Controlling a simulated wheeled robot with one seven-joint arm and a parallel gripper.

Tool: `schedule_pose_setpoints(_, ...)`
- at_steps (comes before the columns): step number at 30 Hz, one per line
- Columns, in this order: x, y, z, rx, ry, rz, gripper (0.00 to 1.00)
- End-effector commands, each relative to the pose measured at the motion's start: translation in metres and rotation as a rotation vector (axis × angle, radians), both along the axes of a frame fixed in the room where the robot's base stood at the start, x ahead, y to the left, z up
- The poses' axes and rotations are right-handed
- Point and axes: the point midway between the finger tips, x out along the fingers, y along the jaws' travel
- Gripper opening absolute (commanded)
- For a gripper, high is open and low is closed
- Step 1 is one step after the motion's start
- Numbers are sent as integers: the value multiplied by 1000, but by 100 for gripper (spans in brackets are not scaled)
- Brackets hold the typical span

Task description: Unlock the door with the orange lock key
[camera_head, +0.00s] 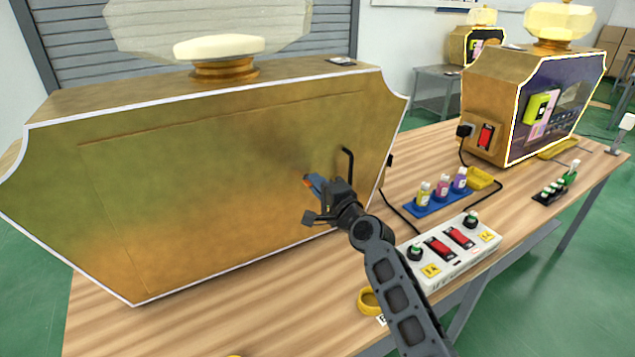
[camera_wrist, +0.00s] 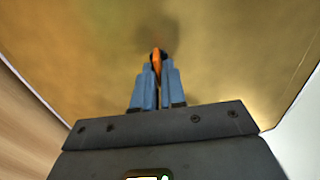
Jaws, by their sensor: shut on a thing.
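My gripper (camera_head: 314,184) is in front of the right part of a large gold perfume-bottle-shaped machine (camera_head: 150,160). The gripper is shut on the orange lock key (camera_wrist: 156,60). In the wrist view the key stands between the two blue fingers, its tip pointing at the gold panel (camera_wrist: 80,50). A black bent handle (camera_head: 347,163) is on the panel to the right of the gripper.
A white control box (camera_head: 450,262) with red switches and green knobs stands on the wooden table (camera_head: 240,318) to the right of my arm. Small bottles in a blue tray (camera_head: 428,211) and a second gold machine (camera_head: 490,95) are beyond it.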

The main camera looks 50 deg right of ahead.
Motion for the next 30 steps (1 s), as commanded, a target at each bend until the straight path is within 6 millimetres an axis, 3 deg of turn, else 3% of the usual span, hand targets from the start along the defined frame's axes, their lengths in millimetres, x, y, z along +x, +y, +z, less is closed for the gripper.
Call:
schedule_pose_setpoints(17,-1,-1,-1,35,-9,-2,0)
schedule_pose_setpoints(18,-1,-1,-1,35,-8,-2,12)
schedule_pose_setpoints(24,0,-1,-1,34,-9,-1,31)
schedule_pose_setpoints(30,0,0,-1,34,-10,0,32)
